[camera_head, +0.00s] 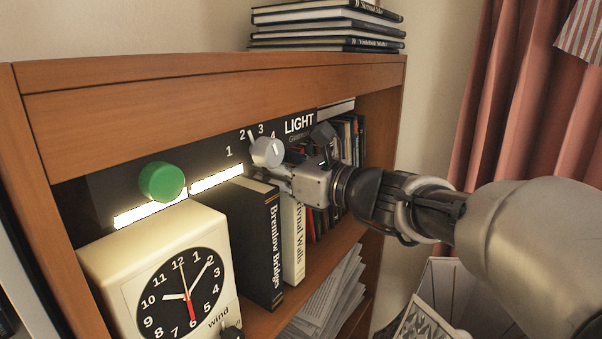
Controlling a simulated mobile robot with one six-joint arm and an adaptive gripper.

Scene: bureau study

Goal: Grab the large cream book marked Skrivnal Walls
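The cream book (293,241) stands upright on the shelf. Its spine shows dark lettering ending in "Walls", and its top is partly hidden by my gripper. My gripper (283,178) reaches in from the right at the top of this book, with its fingers pointing left. The fingers are small and partly merged with the dark background, so I cannot tell whether they are open, shut or touching the book.
A black book marked Brenlow Bridges (272,245) stands directly left of the cream book. A cream clock (150,245) is at the front left. Several darker books (350,140) stand to the right. A panel marked LIGHT with a grey knob (267,152) and green button (161,181) is behind.

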